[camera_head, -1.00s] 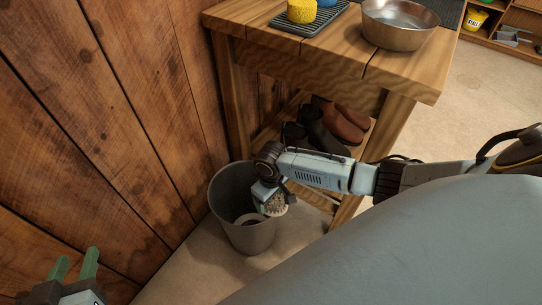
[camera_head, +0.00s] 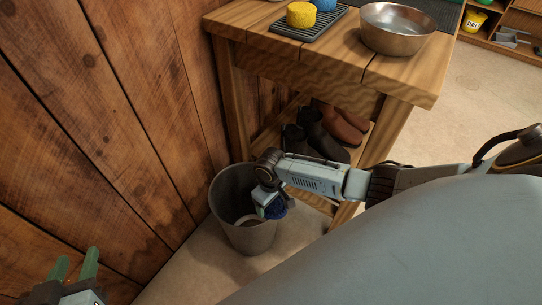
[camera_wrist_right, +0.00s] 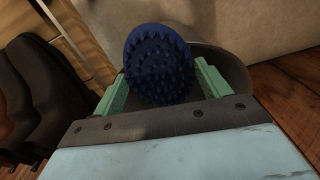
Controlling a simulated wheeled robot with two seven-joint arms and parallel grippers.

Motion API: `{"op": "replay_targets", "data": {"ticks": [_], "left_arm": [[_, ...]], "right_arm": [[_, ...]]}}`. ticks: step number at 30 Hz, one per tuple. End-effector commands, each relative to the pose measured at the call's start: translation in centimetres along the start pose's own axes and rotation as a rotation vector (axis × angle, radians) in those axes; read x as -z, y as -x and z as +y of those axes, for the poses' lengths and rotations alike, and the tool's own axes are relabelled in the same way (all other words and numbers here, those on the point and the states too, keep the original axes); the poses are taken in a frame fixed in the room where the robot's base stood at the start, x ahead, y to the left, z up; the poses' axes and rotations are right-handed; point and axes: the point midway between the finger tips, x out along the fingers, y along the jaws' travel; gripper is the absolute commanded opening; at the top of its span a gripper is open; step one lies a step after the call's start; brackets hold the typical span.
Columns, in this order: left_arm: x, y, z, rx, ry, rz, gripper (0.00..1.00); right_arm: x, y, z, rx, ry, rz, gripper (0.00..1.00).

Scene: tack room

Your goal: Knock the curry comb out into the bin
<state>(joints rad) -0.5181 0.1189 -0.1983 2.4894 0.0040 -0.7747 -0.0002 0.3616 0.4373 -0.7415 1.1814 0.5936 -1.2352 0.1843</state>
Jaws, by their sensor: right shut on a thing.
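The curry comb (camera_head: 275,208) is a round dark blue disc with rubbery nubs, seen close in the right wrist view (camera_wrist_right: 161,64). My right gripper (camera_wrist_right: 160,85) is shut on it, with one green finger on each side. The grey bin (camera_head: 244,238) stands on the floor, its mouth open upward. The comb is held at the bin's right rim, nubs facing the wrist camera; whether it touches the rim I cannot tell. My left gripper (camera_head: 76,263) is at the lower left, fingers apart and empty.
A wooden bench (camera_head: 330,70) stands behind the bin, with a metal bowl (camera_head: 397,30), a yellow sponge (camera_head: 301,14) and a dark rack (camera_head: 290,32) on top. Boots (camera_head: 320,135) sit beneath it. A plank wall (camera_head: 110,110) is close on the left.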

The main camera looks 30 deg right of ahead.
Motion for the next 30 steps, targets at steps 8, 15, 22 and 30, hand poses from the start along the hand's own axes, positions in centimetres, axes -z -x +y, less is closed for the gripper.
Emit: {"op": "replay_targets", "data": {"ticks": [8,15,22,30], "left_arm": [[3.2,1.3,0.0,0.0,0.0,0.002,0.36],[6.0,2.4,0.0,0.0,0.0,0.002,0.36],[5.8,2.3,0.0,0.0,0.0,0.001,0.36],[3.2,1.3,0.0,0.0,0.0,0.001,0.36]], "right_arm": [[-0.1,3.1,-0.1,0.001,-0.001,-0.002,0.41],[0.0,5.8,-0.1,0.001,-0.001,-0.001,0.41],[-0.1,5.5,0.0,0.001,-0.001,-0.002,0.41],[-0.1,1.9,-0.1,0.001,0.0,-0.004,0.41]]}}
